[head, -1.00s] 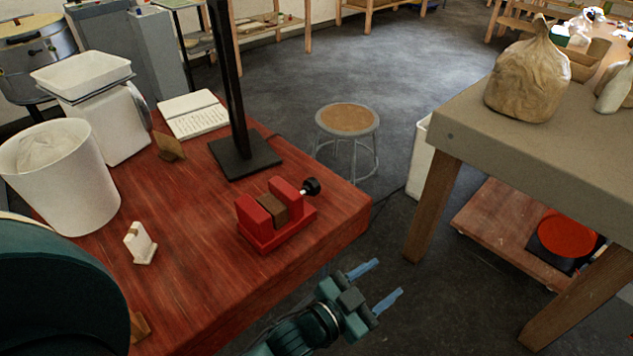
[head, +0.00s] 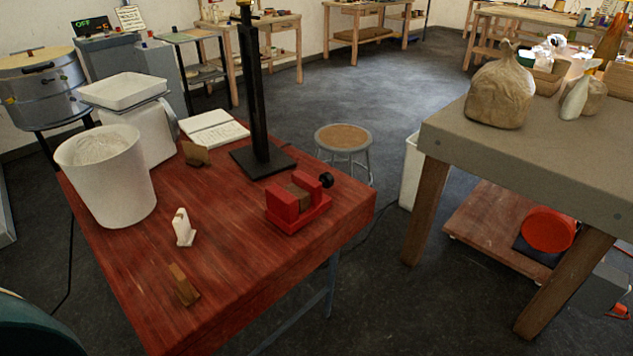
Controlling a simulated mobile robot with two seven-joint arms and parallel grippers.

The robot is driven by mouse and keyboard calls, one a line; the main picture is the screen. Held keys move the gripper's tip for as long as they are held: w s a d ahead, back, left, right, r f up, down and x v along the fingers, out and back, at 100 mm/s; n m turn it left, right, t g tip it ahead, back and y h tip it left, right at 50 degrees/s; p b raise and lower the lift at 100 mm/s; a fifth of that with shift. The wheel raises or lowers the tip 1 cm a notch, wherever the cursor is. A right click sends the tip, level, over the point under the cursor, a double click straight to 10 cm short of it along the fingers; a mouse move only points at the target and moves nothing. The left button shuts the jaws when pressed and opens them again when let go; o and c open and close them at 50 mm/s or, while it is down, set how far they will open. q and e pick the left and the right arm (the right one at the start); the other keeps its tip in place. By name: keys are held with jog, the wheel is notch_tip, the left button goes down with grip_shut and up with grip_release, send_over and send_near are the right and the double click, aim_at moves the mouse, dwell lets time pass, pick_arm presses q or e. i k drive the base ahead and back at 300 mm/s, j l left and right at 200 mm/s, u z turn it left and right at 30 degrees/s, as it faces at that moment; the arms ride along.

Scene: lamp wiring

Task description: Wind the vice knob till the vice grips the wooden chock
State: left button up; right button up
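The red vice (head: 297,211) stands on the red wooden table near its right edge. The brown wooden chock (head: 299,195) sits between its two jaws; I cannot tell whether the jaws touch it. The black vice knob (head: 326,180) sticks out at the vice's right end. Neither gripper is in view. Only a dark teal piece of my own body shows in the bottom left corner.
On the red table (head: 240,270) are a white bucket (head: 110,180), a scale (head: 140,115), an open notebook (head: 213,130), a black post (head: 258,110), a white switch-like piece (head: 182,228) and a wooden block (head: 184,285). A stool (head: 343,140) stands behind; a grey workbench (head: 560,150) is right.

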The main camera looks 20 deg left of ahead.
aim_at(327, 179)
jog(key=u, duration=3.35)
jog(key=k+l+u, duration=0.1)
jog(key=u, duration=0.25)
jog(key=k+l+u, duration=0.1)
jog(key=l+u, duration=0.25)
jog(key=k+u, duration=0.1)
jog(key=u, duration=0.25)
jog(key=k+l, duration=0.7)
jog(key=k, duration=0.15)
jog(key=k+l, duration=0.7)
jog(key=k, duration=0.15)
